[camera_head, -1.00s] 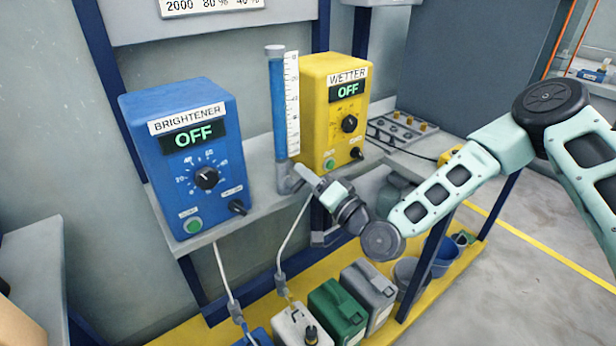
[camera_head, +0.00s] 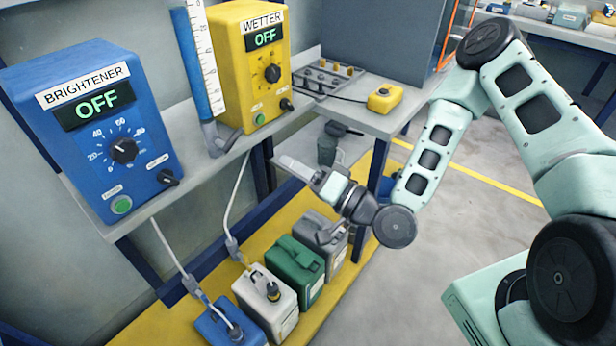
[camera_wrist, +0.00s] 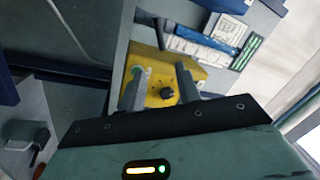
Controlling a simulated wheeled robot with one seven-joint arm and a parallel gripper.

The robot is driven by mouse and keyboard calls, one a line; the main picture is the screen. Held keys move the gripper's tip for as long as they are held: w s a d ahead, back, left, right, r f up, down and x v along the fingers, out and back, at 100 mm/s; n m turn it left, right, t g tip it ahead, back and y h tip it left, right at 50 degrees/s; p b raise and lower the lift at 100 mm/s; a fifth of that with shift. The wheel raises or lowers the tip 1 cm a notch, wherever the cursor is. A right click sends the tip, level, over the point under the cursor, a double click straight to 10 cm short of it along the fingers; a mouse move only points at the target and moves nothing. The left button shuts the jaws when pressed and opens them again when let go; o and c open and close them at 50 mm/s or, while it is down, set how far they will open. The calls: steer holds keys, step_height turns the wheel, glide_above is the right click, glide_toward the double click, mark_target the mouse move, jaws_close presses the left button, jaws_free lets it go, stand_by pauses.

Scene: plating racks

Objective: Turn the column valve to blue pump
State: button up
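The column (camera_head: 198,75) is a blue tube with a white scale, standing on the shelf between the blue BRIGHTENER pump (camera_head: 95,125) and the yellow WETTER pump (camera_head: 248,70). Both displays read OFF. A grey fitting (camera_head: 218,142) is at the column's foot; the valve's handle and setting are too small to make out. My gripper (camera_head: 283,165) is right of and in front of this fitting, apart from it. In the wrist view my gripper (camera_wrist: 157,88) has its two fingers apart with nothing held. The yellow pump (camera_wrist: 160,75) shows beyond and between them.
Hoses run down to a blue canister (camera_head: 228,328) and a white canister (camera_head: 265,290). Green (camera_head: 296,268) and grey (camera_head: 322,240) canisters stand beside them on the yellow platform. A small yellow box (camera_head: 384,97) sits on the shelf's right end. Floor at right is clear.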

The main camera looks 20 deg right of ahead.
steer(key=shift+p+v, duration=0.85)
steer(key=shift+v, duration=0.65)
steer(key=s+a+f+n+g+h+p, duration=0.1)
steer(key=s+a+n+g+h+p, duration=0.3)
steer(key=n+g, duration=0.65)
steer(key=s+d+r+g+h+p, duration=0.2)
steer(key=s+r+h, duration=0.2)
steer(key=s+r, duration=0.3)
steer(key=s+d+r+g+h+p, duration=0.2)
steer(key=s+r, duration=0.6)
steer(key=r, duration=0.5)
steer(key=shift+n+g+h+p, duration=0.4)
steer(key=shift+h+p, duration=0.2)
steer(key=shift+h, duration=0.3)
